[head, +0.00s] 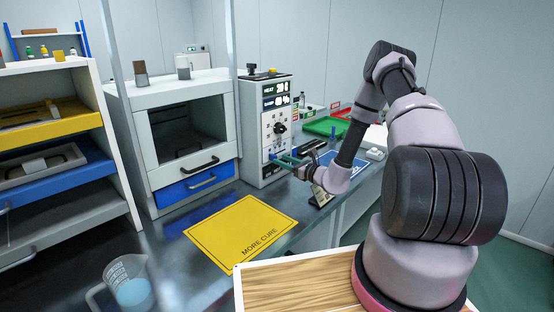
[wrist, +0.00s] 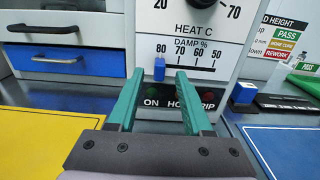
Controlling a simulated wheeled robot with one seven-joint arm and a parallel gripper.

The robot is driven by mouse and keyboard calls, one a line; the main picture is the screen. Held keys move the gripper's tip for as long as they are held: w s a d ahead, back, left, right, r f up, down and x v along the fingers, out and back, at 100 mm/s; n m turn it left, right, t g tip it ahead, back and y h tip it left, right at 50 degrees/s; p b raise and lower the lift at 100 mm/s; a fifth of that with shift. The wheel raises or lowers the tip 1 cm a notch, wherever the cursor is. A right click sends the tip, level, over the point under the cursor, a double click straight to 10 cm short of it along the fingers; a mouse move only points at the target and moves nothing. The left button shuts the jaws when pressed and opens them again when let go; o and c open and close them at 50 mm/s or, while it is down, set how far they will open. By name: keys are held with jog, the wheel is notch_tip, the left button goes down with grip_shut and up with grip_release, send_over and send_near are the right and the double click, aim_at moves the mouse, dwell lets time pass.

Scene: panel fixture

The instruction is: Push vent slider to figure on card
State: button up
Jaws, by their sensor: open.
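The panel box (head: 266,128) stands on the bench with two lit displays and a dial. In the wrist view its DAMP % scale (wrist: 197,53) runs 80, 70, 60, 50 from left to right. The blue slider knob (wrist: 159,68) sits at the left end, by the 80. My gripper (wrist: 158,78) is open, its teal fingertips at either side of the knob with nothing held; contact cannot be told. In the head view my gripper (head: 284,160) reaches the panel's lower front. A small dark stand (head: 321,197), perhaps the card, is partly hidden by my arm; its figure is unreadable.
A white cabinet (head: 180,135) with a blue drawer stands left of the panel. A yellow MORE CURE mat (head: 240,230) lies in front. A beaker (head: 128,286) stands at the near left. A green tray (head: 325,127) and a blue mat (wrist: 285,150) lie to the right.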

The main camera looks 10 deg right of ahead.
aim_at(276, 157)
jog(key=shift+x, duration=1.75)
grip_shut()
